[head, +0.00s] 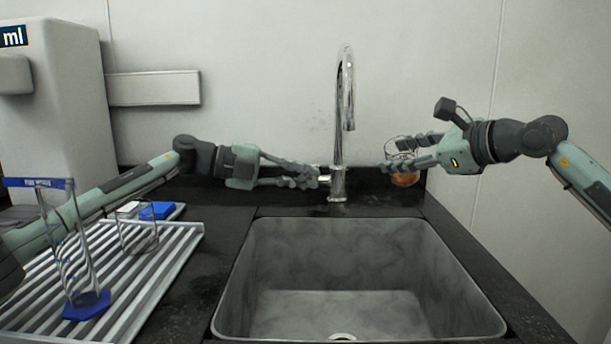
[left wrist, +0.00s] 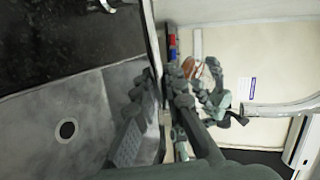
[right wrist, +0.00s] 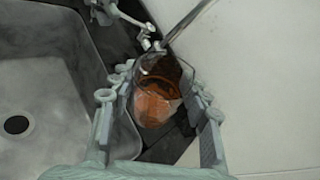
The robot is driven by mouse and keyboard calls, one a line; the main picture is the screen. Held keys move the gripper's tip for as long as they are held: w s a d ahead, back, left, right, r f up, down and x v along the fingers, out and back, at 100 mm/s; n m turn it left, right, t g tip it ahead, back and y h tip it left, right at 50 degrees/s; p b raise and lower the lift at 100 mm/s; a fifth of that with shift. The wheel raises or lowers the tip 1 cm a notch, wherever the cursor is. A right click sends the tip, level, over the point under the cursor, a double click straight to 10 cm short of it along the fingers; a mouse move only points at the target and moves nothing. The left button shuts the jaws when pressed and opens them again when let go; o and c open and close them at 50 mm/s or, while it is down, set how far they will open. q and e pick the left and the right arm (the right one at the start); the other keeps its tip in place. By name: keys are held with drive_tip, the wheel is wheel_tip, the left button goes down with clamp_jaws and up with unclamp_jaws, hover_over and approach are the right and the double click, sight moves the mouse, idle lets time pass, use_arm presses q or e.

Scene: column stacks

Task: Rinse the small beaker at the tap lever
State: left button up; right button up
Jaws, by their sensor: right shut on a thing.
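The small beaker (head: 404,179) is clear glass with orange-brown content low in it. My right gripper (head: 388,168) is shut on it and holds it right of the tap, above the sink's back right corner. The beaker (right wrist: 158,95) shows between the fingers in the right wrist view. The chrome tap (head: 339,110) stands behind the sink, its spout curving over. The tap lever (head: 324,179) is at the left of its base, partly hidden by my left gripper (head: 314,178). The left fingertips are close to the lever; contact and finger opening are unclear.
The grey sink (head: 350,262) is empty, with a drain (head: 342,336) at the front. A ribbed drainboard (head: 150,285) at left carries a tall glass cylinder with blue base (head: 87,305), a clear beaker (head: 138,238) and a blue item (head: 158,210). A white machine (head: 60,110) stands behind.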

use_arm(q)
drive_tip(key=o, duration=0.4)
drive_tip(key=shift+o, duration=0.2)
drive_tip(key=v, duration=1.2)
drive_tip(key=shift+s, duration=0.1)
